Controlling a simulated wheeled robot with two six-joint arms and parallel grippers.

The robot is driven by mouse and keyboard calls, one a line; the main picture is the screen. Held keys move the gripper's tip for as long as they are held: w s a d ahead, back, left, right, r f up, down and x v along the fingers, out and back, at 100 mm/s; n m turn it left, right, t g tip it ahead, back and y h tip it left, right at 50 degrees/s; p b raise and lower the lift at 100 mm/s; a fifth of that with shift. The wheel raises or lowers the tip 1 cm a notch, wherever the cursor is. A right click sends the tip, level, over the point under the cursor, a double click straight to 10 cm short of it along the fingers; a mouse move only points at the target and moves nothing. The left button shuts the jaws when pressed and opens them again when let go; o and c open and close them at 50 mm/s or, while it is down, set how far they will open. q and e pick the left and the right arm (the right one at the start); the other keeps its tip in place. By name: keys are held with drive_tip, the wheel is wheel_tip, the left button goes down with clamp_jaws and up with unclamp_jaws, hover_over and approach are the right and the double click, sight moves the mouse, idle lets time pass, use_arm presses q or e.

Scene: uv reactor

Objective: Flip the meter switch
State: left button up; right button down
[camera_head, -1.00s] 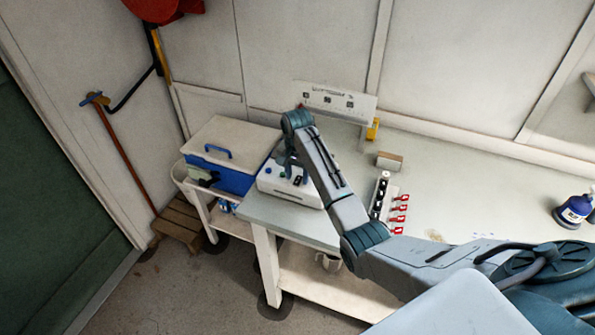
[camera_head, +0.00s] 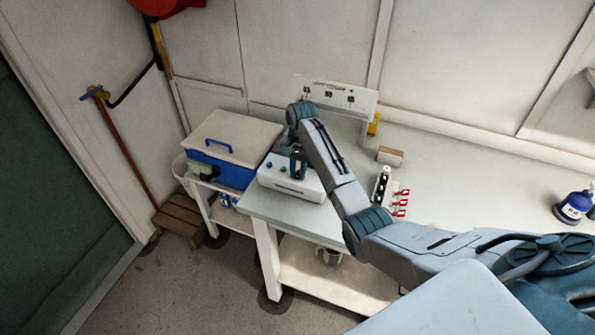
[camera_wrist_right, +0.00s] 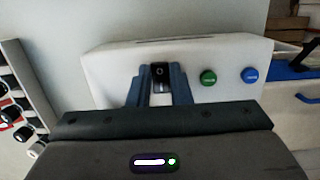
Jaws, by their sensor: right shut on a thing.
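The meter is a white box (camera_head: 300,193) with blue and green knobs, standing at the left end of the bench. In the right wrist view the white box (camera_wrist_right: 115,78) shows its black switch (camera_wrist_right: 160,72), a green knob (camera_wrist_right: 208,77) and a blue knob (camera_wrist_right: 249,75). My right gripper (camera_head: 298,172) is over the box's face. In the right wrist view its two fingers (camera_wrist_right: 160,82) stand on either side of the switch and are shut on it. The fingers partly hide the switch's edges. My left gripper is not in view.
A blue box with a pale lid (camera_head: 232,138) stands left of the meter. A rack with red tabs (camera_head: 399,203) and a small block (camera_head: 390,156) lie to the right on the bench (camera_head: 460,180). A blue bottle (camera_head: 574,207) stands far right.

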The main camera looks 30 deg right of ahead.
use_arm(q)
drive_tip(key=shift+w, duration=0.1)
use_arm(e)
drive_tip(key=shift+w+d+g+y, duration=0.2)
drive_tip(key=shift+g+y, duration=0.4)
drive_tip(key=shift+y, duration=0.1)
drive_tip(key=shift+r, duration=0.1)
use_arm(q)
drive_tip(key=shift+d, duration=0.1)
use_arm(e)
drive_tip(key=c, duration=1.3)
unclamp_jaws()
